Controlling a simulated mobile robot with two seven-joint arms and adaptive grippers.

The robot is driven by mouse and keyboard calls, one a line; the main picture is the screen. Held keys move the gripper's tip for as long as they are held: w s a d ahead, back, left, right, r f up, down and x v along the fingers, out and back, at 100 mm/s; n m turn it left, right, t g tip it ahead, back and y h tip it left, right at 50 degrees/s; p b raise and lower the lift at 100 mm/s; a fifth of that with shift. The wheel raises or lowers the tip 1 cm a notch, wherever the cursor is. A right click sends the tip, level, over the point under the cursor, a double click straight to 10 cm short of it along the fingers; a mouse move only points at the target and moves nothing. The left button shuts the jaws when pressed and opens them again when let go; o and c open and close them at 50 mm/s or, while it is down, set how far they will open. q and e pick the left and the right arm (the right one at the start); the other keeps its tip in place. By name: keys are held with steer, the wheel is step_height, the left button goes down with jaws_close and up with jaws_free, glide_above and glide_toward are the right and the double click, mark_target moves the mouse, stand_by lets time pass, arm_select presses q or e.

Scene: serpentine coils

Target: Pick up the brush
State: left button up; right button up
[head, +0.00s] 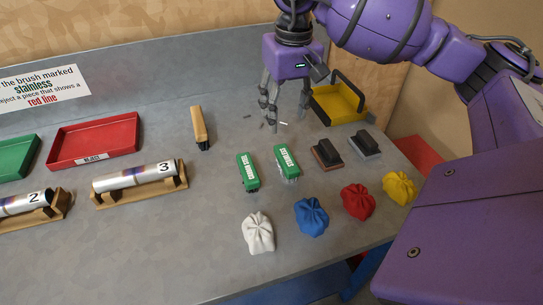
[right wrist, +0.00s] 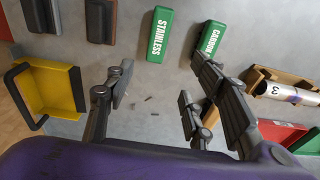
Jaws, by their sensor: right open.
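Two green-topped brushes lie side by side on the grey bench. The stainless brush (head: 287,162) is the right one in the head view; its white lettering reads STAINLESS in the right wrist view (right wrist: 160,34). The carbon steel brush (head: 247,171) lies left of it, and its label begins CARBON in the right wrist view (right wrist: 210,42). A wooden-handled brush (head: 200,127) lies farther back to the left. My right gripper (head: 284,122) is open and empty, its fingers pointing down behind the green brushes; its spread fingers also show in the right wrist view (right wrist: 160,88). My left gripper is not in view.
A yellow dustpan-like tray (head: 318,107) stands right of my right gripper. Two dark-handled blocks (head: 326,154) (head: 365,144) lie right of the brushes. White (head: 258,234), blue (head: 311,217), red (head: 357,201) and yellow (head: 399,187) cloths line the front edge. Tubes on cradles (head: 139,193) and a red tray (head: 65,148) are left.

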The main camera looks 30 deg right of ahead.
steer(key=b, duration=0.3)
glide_above(286, 157)
steer(key=shift+g, duration=0.3)
steer(key=f, duration=0.4)
steer(key=s+f, duration=0.1)
steer(key=f, duration=0.1)
steer(key=shift+a+f, duration=0.2)
steer(key=shift+f, duration=0.15)
steer(key=shift+w+f+p, duration=0.2)
steer(key=shift+f, duration=0.4)
steer(key=shift+w+f+p, duration=0.15)
steer(key=shift+w+f, duration=0.05)
steer(key=shift+f, duration=0.4)
steer(key=shift+d+f, duration=0.1)
steer(key=shift+f, duration=0.3)
step_height(286, 157, down, 4)
steer(key=shift+d+r+p, duration=0.1)
steer(key=shift+r+p, duration=0.15)
steer(key=shift+p, duration=0.25)
steer(key=shift+f, duration=0.55)
jaws_close()
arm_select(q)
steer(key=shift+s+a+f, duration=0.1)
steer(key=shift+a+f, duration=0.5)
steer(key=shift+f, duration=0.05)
arm_select(e)
steer(key=shift+r, duration=0.1)
